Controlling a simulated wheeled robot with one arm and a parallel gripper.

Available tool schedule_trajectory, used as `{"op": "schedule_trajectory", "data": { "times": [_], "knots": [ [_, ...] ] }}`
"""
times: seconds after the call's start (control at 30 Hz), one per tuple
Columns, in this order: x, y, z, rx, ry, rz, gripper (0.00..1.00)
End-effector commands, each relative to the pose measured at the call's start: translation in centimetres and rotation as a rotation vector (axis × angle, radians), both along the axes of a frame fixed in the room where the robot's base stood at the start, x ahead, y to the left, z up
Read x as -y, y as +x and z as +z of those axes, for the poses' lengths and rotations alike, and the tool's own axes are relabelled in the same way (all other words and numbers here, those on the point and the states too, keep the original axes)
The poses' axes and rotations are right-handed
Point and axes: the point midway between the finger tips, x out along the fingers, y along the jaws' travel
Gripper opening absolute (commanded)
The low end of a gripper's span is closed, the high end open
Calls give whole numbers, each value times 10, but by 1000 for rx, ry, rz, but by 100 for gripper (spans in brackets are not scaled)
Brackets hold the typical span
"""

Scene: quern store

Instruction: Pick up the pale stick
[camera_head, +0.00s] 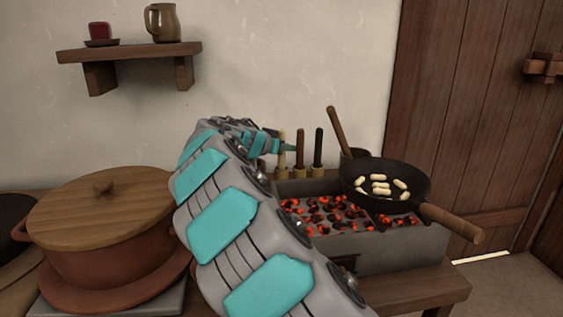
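The pale stick (282,136) stands upright at the left end of a row of three sticks, its foot in a small yellowish holder (283,173). A reddish-brown stick (300,148) and a near-black stick (318,147) stand upright to its right in similar holders. My gripper (284,147) reaches in from the left at the pale stick's mid-height, with a teal fingertip showing just right of the stick. The fingers are small and partly hidden by my arm, so I cannot tell whether they touch or grip it.
A brazier of glowing coals (400,255) stands in front of the sticks. A black pan (413,180) with several pale pieces rests over it, handle toward the right front. A lidded clay pot (100,255) is at left.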

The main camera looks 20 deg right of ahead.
Motion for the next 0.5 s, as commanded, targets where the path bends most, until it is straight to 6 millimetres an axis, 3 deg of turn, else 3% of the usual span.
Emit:
{"op": "schedule_trajectory", "data": {
  "times": [0.03, 0.2, 0.5],
  "knots": [
    [0, 0, 0, 0, 0, 0, 18],
    [0, 0, 0, 0, 0, 0, 0],
    [0, 0, 0, 0, 1, 0, 0]
  ]
}}
